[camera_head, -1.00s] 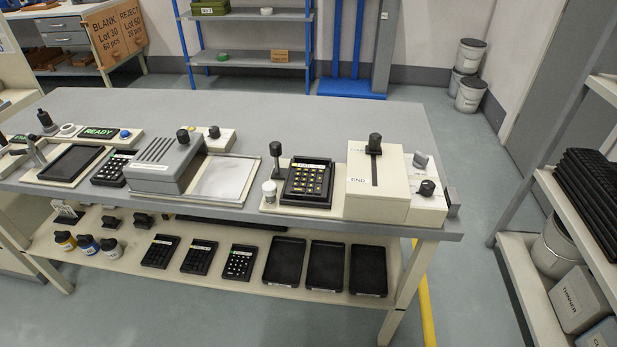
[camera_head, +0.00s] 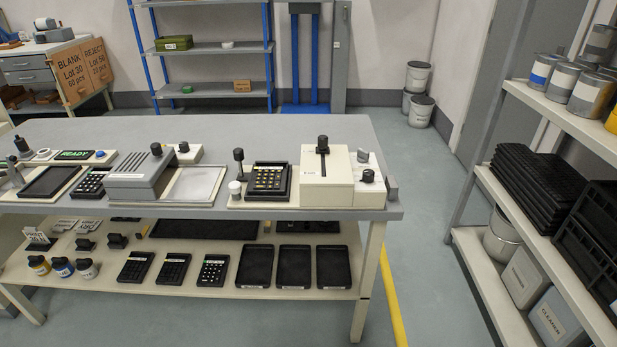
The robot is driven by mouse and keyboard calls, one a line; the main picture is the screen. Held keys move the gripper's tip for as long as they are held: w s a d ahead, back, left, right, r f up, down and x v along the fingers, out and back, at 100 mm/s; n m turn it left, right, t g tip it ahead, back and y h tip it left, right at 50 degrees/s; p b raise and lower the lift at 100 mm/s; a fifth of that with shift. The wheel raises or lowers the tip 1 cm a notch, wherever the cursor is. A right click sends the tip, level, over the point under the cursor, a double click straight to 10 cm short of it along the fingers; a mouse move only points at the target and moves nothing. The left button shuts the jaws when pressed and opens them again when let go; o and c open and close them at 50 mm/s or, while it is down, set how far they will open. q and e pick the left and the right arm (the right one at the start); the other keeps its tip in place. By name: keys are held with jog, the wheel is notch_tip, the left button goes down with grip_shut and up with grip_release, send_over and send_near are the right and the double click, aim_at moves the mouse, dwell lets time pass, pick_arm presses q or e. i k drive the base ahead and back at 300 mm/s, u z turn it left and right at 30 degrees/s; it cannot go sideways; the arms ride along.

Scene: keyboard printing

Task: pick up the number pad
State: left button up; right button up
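Several black number pads are in view. One with yellow-marked keys (camera_head: 269,179) sits in a cream fixture on the bench top, left of a cream box with a black knob. Another black pad (camera_head: 91,182) lies on the bench left of the grey slotted device. Which pad the task means cannot be told. Neither of my grippers shows.
The grey bench (camera_head: 300,130) spans the left and middle, its rear top clear. Black trays (camera_head: 295,267) lie on its lower shelf (camera_head: 225,291). A rack (camera_head: 465,240) with black stacks and cans stands at the right. Open floor (camera_head: 430,250) lies between, with a yellow line.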

aim_at(268, 177)
jog(key=z, duration=1.55)
jog(key=i, duration=1.2)
jog(key=u, duration=2.55)
